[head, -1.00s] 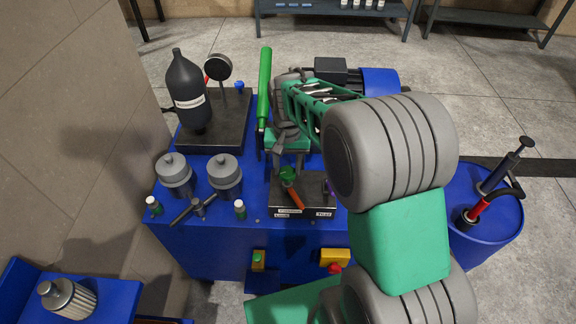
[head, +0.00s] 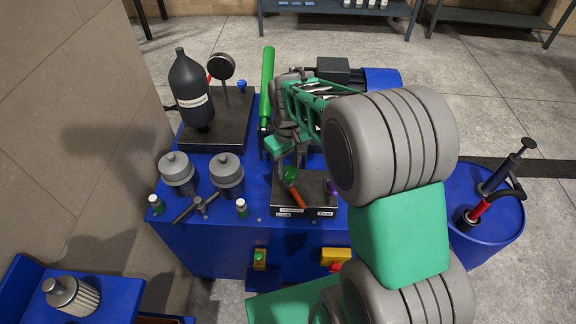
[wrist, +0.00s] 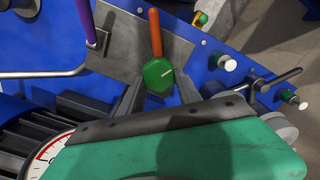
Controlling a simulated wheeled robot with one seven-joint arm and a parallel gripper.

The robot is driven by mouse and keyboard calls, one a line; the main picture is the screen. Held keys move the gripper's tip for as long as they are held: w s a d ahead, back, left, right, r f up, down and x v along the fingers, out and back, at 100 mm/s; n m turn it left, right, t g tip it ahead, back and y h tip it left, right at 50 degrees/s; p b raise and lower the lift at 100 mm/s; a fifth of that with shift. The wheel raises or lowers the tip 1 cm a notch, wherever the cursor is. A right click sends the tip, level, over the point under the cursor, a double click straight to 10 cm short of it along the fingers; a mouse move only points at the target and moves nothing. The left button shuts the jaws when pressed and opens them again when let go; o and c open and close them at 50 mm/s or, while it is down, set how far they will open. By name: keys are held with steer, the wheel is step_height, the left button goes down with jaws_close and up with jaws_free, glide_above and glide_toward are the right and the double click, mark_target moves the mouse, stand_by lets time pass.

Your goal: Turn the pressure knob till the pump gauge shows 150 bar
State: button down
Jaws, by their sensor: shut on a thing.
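The green knob (wrist: 158,75), with a white mark line on its top, sits between the two fingers of my gripper (wrist: 159,92) in the wrist view. The fingers flank it, shut on it. In the head view the knob (head: 291,174) shows at the black block, below my gripper (head: 287,158). A gauge with a white face and red marks (wrist: 46,156) shows at the lower left of the wrist view. My gripper's green body covers part of it, and I cannot read its value. A dark round gauge (head: 221,66) stands at the back left, its value not readable.
A purple lever (wrist: 86,22) is on the same block (head: 290,211). Grey canisters (head: 226,172), a black bottle (head: 190,85) and a green upright handle (head: 266,80) stand on the blue bench to the left.

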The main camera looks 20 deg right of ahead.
mark_target(287, 169)
steer(key=shift+w+r, duration=0.1)
stand_by(0.3)
steer(key=c, duration=0.8)
jaws_free()
steer(key=shift+c, duration=0.2)
step_height(287, 169, up, 8)
steer(key=shift+f, duration=0.15)
